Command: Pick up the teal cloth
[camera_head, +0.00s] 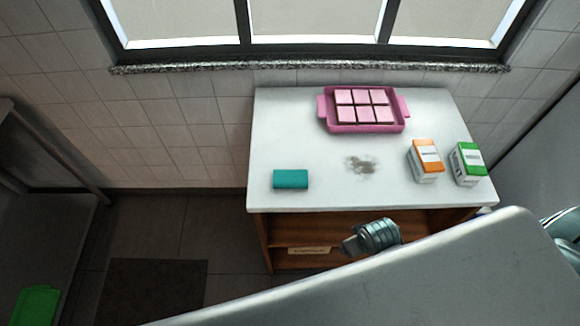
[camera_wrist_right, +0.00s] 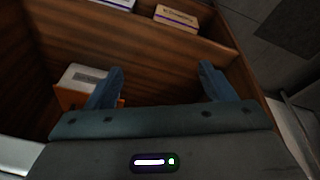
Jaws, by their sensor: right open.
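The teal cloth (camera_head: 290,179) lies as a small folded block near the front left of the white counter (camera_head: 320,150) in the head view. My right gripper (camera_wrist_right: 161,74) is open and empty in the right wrist view, in front of the wooden shelves below the counter. The cloth does not show in the right wrist view. A grey cylindrical part of my arm shows below the counter's front edge in the head view, apart from the cloth. My left gripper is not in view.
A pink tray (camera_head: 366,128) of pink squares stands at the back. An orange-white carton (camera_head: 426,161) and a green-white carton (camera_head: 467,164) stand at right. Several boxes sit on the shelves. The counter around the cloth is clear.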

